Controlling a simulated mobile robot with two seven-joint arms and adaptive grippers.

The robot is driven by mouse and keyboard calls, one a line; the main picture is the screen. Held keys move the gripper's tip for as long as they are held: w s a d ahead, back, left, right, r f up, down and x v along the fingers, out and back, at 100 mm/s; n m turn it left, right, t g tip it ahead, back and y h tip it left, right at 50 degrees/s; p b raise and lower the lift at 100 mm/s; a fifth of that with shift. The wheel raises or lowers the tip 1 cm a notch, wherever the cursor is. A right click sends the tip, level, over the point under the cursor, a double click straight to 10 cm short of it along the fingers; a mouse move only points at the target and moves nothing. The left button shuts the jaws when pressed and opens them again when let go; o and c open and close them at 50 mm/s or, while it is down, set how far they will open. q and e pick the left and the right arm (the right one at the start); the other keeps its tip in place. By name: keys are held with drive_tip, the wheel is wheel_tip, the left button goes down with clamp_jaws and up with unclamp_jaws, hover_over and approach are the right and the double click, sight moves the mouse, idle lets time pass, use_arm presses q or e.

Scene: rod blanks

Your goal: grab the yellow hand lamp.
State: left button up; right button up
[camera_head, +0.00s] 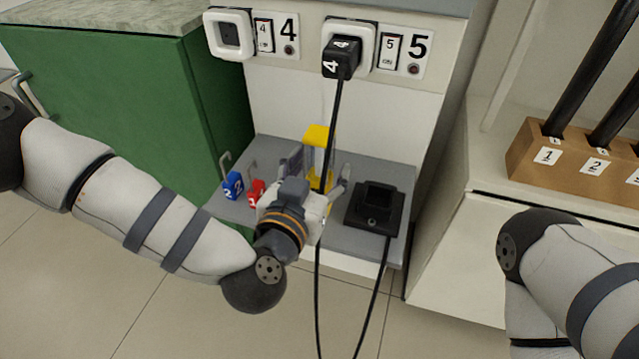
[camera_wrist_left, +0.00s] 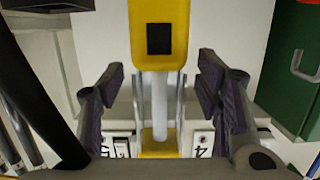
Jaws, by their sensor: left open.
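The yellow hand lamp (camera_head: 317,136) stands upright on a grey shelf, partly hidden behind my left gripper and a black cable. My left gripper (camera_head: 318,170) is open, with one finger on each side of the lamp. In the left wrist view the lamp's yellow head (camera_wrist_left: 160,60) and its pale shaft lie between the two spread fingers (camera_wrist_left: 160,90). Gaps show on both sides of the shaft, so the fingers appear apart from it. My right gripper is outside the views; only part of my right arm shows at the lower right.
The grey shelf (camera_head: 350,170) also holds a blue block (camera_head: 233,185), a red block (camera_head: 256,192) and a black dock (camera_head: 375,207). A black plug (camera_head: 341,60) marked 4 sits in socket 5, its cable hanging in front of the lamp. A green cabinet (camera_head: 120,95) stands left.

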use_arm(q)
drive_tip(key=shift+w+d, duration=0.1)
drive_tip(key=shift+w, duration=0.15)
drive_tip(key=c, duration=1.4)
